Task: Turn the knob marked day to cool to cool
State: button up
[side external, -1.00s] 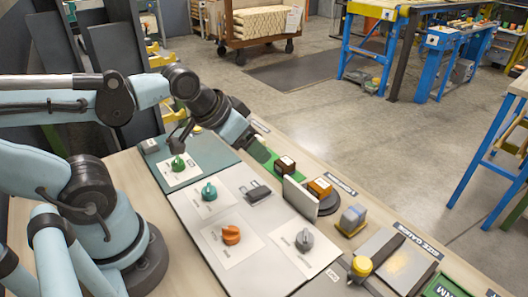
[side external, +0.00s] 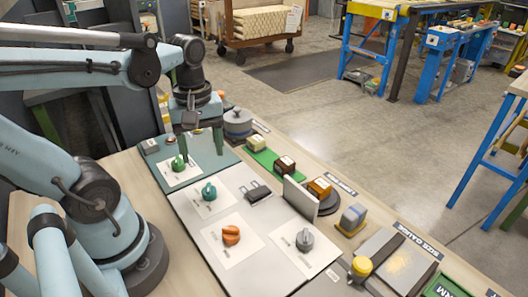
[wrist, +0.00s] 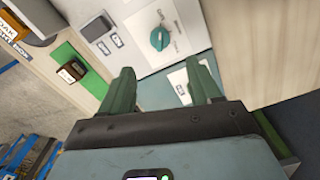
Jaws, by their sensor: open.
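Several knobs stand on white cards: a green knob (side external: 178,163) on the teal mat, a teal knob (side external: 209,192), an orange knob (side external: 231,236) and a grey knob (side external: 304,240) on the pale panel. Their markings are too small to read, so I cannot tell which is marked day to cool. My gripper (side external: 202,146) is open and empty, pointing down over the teal mat near the green knob. In the wrist view, a teal-green knob (wrist: 159,40) lies beyond my open fingers (wrist: 158,70), apart from them. A second card is partly hidden by the right finger.
A dark switch (side external: 258,194) and an upright grey plate (side external: 300,197) stand on or beside the panel. Blocks on a green strip (side external: 262,157), a round grey container (side external: 238,124) and a yellow knob (side external: 362,266) line the far side. Bare wood borders the near side.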

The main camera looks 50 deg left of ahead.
aim_at(208, 186)
jog(key=shift+f, duration=5.55)
jog(key=shift+c, duration=0.3)
jog(key=c, duration=1)
